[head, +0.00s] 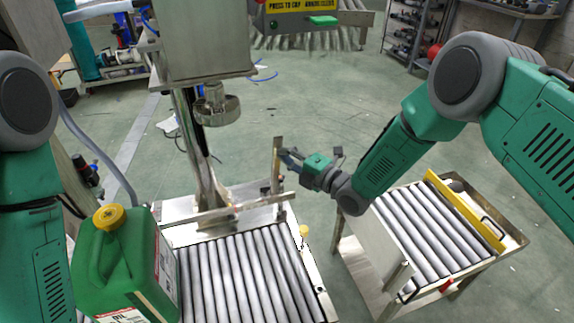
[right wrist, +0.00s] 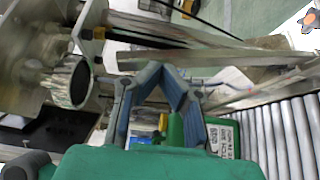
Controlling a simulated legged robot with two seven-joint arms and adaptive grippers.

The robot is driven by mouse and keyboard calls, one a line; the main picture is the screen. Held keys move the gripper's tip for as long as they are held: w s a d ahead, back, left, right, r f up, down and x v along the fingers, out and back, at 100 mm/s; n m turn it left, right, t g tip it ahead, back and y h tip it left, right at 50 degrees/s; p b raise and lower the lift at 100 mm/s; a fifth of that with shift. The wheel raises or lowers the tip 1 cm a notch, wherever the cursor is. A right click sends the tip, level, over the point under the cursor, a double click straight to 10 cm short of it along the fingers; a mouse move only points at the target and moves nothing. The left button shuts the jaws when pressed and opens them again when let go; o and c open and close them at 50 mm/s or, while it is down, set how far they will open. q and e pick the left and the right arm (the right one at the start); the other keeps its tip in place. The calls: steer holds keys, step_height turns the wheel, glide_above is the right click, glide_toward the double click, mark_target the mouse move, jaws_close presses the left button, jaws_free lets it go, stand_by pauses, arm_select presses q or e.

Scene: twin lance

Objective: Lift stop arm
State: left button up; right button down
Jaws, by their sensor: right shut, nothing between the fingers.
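The stop arm looks like the flat metal bar (head: 245,207) lying across the far end of the rollers in the head view. A long metal bar (right wrist: 185,60) also crosses just beyond my fingertips in the right wrist view; I cannot tell for certain that it is the same one. A short upright metal plate (head: 278,165) stands at the bar's right end. My right gripper (head: 287,158) is shut and empty, with its blue fingers (right wrist: 163,75) close beside that plate. Contact cannot be made out. My left arm shows at the left edge, its gripper out of view.
A green jug (head: 112,268) with a yellow cap stands at the left of the roller conveyor (head: 240,275). A metal filling head (head: 215,105) hangs above. A second roller table (head: 425,235) with a yellow rail stands at right. Open floor lies between the machines.

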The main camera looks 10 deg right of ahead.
steer(key=shift+w+r, duration=0.15)
steer(key=shift+w, duration=0.1)
steer(key=w+b, duration=0.2)
steer(key=w+a+b, duration=0.1)
steer(key=w, duration=0.1)
steer(key=shift+r, duration=0.35)
steer(key=shift+w+r+b, duration=0.2)
steer(key=shift+w+b, duration=0.15)
steer(key=shift+w, duration=0.2)
steer(key=p+v, duration=0.5)
steer(key=v, duration=0.5)
